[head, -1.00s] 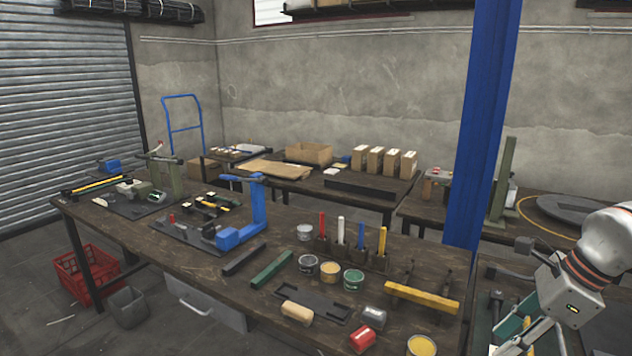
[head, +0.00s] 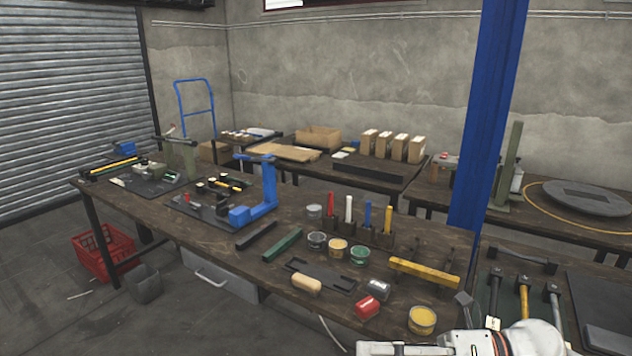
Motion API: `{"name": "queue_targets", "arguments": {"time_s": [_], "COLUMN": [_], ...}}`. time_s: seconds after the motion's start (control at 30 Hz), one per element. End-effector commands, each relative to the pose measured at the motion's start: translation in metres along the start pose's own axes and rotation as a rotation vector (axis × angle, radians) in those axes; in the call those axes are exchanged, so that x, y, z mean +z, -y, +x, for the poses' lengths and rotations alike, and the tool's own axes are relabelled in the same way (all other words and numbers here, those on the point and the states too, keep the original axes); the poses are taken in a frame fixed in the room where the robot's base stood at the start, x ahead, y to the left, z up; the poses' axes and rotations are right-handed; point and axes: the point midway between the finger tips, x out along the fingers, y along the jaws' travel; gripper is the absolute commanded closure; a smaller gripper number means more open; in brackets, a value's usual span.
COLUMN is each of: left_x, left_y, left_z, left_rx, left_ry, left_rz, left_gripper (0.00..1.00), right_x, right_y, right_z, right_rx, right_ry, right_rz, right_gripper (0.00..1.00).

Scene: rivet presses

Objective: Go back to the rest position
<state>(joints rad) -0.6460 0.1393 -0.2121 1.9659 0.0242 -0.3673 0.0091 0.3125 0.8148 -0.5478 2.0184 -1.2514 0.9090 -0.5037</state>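My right gripper (head: 462,336) is at the bottom edge, right of centre, in front of the main bench. It is pale, and its lower part is cut off by the frame. A dark grey block shows just above it. I cannot tell whether its fingers are open or shut, or whether it holds anything. My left gripper is out of view. On the main bench (head: 190,215), the blue rivet press (head: 262,190) stands upright on a dark plate, and a green press (head: 187,158) stands farther left.
Near my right gripper are a yellow tin (head: 422,320), a red block (head: 367,307) and a yellow bar (head: 425,273). Several hammers (head: 523,295) lie on the right bench. A blue post (head: 487,120) rises behind. A red crate (head: 103,252) and grey bin (head: 146,284) stand on the floor.

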Motion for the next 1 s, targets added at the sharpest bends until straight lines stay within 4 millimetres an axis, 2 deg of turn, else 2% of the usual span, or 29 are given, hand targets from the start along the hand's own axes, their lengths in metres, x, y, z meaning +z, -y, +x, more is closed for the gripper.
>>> {"name": "queue_targets", "arguments": {"time_s": [0.07, 0.17, 0.27, 0.37, 0.47, 0.5, 0.57, 0.63, 0.7, 0.8, 0.9, 1.0], "left_x": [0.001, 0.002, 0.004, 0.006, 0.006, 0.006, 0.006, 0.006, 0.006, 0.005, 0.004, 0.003], "left_y": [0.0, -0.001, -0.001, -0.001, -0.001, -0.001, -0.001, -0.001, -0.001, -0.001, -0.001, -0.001], "left_z": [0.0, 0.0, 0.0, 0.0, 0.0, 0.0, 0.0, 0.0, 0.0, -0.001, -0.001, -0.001], "left_rx": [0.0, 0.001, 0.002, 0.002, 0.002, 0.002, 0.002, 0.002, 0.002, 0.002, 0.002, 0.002], "left_ry": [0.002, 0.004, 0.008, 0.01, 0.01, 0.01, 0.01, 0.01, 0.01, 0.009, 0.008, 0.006], "left_rz": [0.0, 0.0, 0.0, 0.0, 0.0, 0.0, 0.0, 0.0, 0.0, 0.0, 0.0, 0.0], "left_gripper": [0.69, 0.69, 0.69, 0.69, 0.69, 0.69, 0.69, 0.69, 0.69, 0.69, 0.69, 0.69], "right_x": [0.006, 0.016, 0.017, 0.0, -0.04, -0.059, -0.091, -0.132, -0.171, -0.219, -0.252, -0.27], "right_y": [0.002, 0.017, 0.049, 0.095, 0.146, 0.163, 0.187, 0.209, 0.224, 0.237, 0.243, 0.245], "right_z": [0.011, 0.009, -0.003, -0.022, -0.044, -0.052, -0.062, -0.073, -0.08, -0.086, -0.09, -0.091], "right_rx": [0.081, 0.152, 0.194, 0.21, 0.201, 0.193, 0.175, 0.15, 0.126, 0.091, 0.065, 0.052], "right_ry": [0.164, 0.373, 0.583, 0.795, 1.0, 1.072, 1.172, 1.276, 1.364, 1.46, 1.522, 1.553], "right_rz": [0.188, 0.432, 0.695, 0.974, 1.26, 1.363, 1.508, 1.663, 1.799, 1.95, 2.049, 2.102], "right_gripper": [0.66, 0.66, 0.66, 0.66, 0.66, 0.66, 0.66, 0.66, 0.66, 0.66, 0.66, 0.66]}}
